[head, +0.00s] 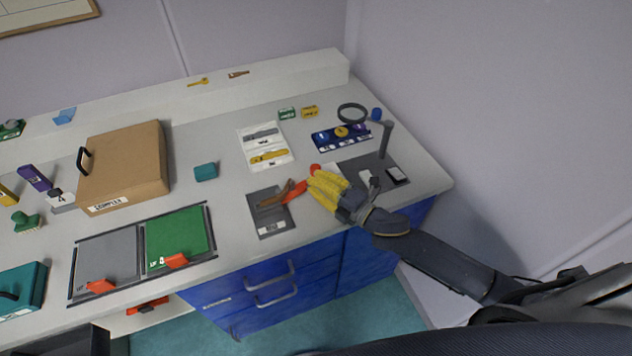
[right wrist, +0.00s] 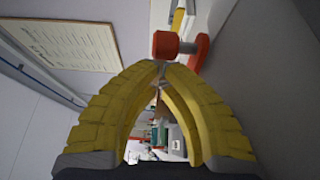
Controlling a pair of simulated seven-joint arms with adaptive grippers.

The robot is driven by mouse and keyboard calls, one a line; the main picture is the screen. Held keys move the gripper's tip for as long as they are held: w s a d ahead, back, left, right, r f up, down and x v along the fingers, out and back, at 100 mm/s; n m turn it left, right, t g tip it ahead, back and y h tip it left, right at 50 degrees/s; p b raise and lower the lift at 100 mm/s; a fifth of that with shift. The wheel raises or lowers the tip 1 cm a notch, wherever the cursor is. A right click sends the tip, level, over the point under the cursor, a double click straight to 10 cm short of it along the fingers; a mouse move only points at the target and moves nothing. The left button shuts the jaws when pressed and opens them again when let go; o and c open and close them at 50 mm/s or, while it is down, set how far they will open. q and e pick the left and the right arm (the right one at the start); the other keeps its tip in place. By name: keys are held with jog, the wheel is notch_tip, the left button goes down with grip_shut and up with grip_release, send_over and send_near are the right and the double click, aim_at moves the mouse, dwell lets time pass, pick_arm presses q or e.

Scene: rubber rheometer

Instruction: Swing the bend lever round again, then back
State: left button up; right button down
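The bend lever (head: 295,192) is an orange-red arm over a dark grey plate (head: 270,225) near the front edge of the bench. Its round red knob (head: 315,168) also shows in the right wrist view (right wrist: 166,45), with the red lever arm at its right. A brown forked piece (head: 275,196) lies over the plate beside the lever. My right gripper (head: 318,177) has yellow fingers whose tips come together right at the knob. The fingers look shut, with the knob just beyond the tips, not visibly between them. Contact is hard to tell. My left gripper is not in view.
A dark mat with a grey post (head: 386,140) stands right of the gripper. A blue panel (head: 340,136) and a white card with tools (head: 264,146) lie behind. A brown case (head: 125,165) and grey and green panels (head: 180,236) are at the left.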

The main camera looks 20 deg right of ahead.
aim_at(311, 173)
jog(key=shift+w+a, duration=0.15)
jog(key=shift+w, duration=0.6)
jog(key=shift+w+a, duration=0.1)
jog(key=shift+w, duration=0.65)
jog(key=shift+s, duration=0.1)
